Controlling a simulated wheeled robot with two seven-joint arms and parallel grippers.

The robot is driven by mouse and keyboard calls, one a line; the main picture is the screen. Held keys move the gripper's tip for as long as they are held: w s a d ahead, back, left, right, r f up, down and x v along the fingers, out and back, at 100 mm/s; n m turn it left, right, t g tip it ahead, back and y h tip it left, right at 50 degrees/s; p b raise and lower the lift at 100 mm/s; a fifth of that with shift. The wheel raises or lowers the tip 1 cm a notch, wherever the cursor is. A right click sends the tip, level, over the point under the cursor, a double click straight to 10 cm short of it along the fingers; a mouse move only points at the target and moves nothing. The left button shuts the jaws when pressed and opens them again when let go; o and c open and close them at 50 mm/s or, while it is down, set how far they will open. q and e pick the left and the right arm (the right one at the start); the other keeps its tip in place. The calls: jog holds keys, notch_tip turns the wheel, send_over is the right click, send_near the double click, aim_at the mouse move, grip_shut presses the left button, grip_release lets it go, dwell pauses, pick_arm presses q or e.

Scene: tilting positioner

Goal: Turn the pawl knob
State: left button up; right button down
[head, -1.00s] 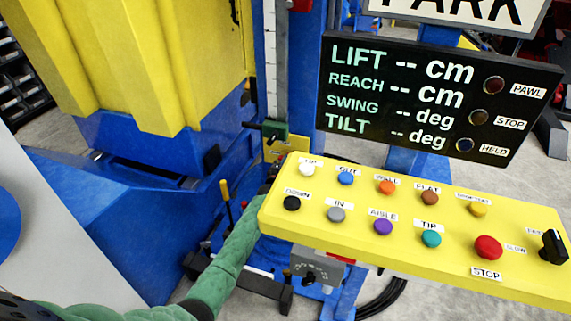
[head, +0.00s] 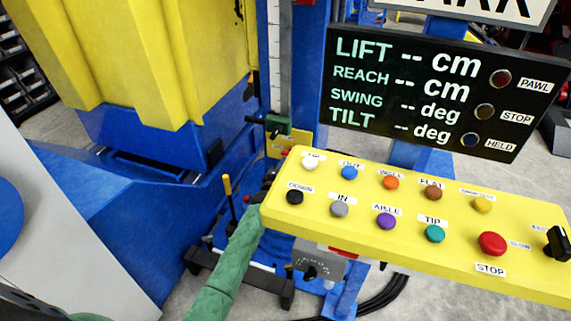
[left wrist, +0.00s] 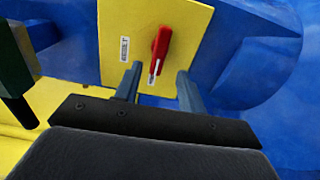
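A red knob (left wrist: 161,44) with a white line on it sits on a yellow plate (left wrist: 185,20) in the left wrist view. A small white label is beside it, too blurred to read surely. My left gripper (left wrist: 159,82) is open, its two fingers apart and pointing toward the knob; the knob stands just beyond the tips, roughly between them. I cannot tell whether they touch. In the head view my green left arm reaches up behind the yellow console, which mostly hides the gripper. A dark green block with a black bar (head: 278,125) sits above. My right gripper is not in view.
The yellow button console (head: 330,225) stands close to the left arm. A black display (head: 420,95) reads dashes for lift, reach, swing and tilt. The blue machine frame and yellow tub (head: 160,60) fill the left. A yellow-topped lever (head: 228,190) stands near the forearm.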

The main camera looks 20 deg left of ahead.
pick_arm(q)
jog(key=shift+s, duration=0.7)
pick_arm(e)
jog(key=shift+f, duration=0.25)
